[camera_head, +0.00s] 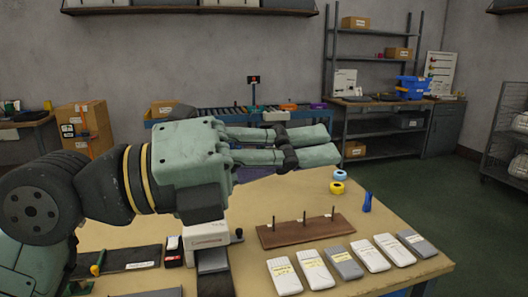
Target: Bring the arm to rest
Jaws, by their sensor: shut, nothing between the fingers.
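My gripper (318,143) is shut and empty. It is raised above the far part of the tan worktable (285,197), and its two pale green fingers point to the right. My arm reaches in from the left and hides part of the table and of the bench behind. A brown wooden board (285,236) with three upright dark pegs lies on the table, below and in front of the gripper. A row of several flat white and grey pieces (318,275) with small labels lies nearer the front edge. My gripper touches none of these.
A white boxy device (207,234) stands on the table left of the board. Yellow and blue rings (337,187) and a small blue item (367,203) sit at the table's right side. A bench (225,117) and metal shelving (375,60) stand behind. Open floor lies right.

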